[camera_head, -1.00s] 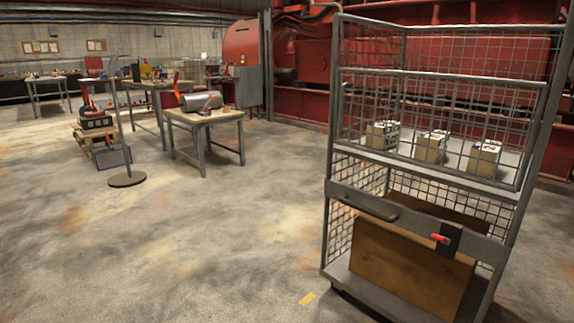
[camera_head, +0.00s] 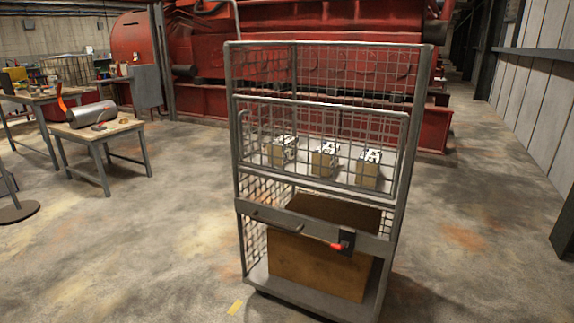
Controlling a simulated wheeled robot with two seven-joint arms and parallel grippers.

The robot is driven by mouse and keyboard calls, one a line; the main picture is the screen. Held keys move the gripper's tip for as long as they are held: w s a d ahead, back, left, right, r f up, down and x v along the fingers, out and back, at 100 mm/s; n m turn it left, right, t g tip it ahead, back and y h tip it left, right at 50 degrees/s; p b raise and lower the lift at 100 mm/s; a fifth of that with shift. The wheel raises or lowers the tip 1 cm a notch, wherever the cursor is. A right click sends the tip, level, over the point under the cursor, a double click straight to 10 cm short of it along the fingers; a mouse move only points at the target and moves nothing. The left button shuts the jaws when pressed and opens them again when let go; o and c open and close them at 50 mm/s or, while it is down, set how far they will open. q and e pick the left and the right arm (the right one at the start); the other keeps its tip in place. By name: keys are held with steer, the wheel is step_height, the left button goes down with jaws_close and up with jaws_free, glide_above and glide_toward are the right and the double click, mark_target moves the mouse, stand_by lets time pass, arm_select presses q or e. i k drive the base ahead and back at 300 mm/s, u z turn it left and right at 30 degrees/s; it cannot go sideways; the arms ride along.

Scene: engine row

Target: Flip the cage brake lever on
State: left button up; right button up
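The wheeled wire cage (camera_head: 243,165) stands upright a little right of the middle of the head view. The brake lever (camera_head: 337,246) has a red grip and sits on a dark plate (camera_head: 347,240) on the cage's front crossbar. The red grip points left and looks about level. A dark handle (camera_head: 277,220) is on the same bar, to the left of the lever. Neither of my grippers is in view, and nothing touches the lever.
The cage holds several small boxes (camera_head: 325,160) on its shelf and a large brown box (camera_head: 320,268) at the bottom. A yellow floor mark (camera_head: 235,307) lies front left. A small table (camera_head: 97,129) stands left. The floor right of the cage is clear.

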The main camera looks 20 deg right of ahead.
mark_target(340, 245)
steer(key=k, duration=0.65)
steer(key=z, duration=0.6)
steer(key=i, duration=1.7)
steer(key=u, duration=0.7)
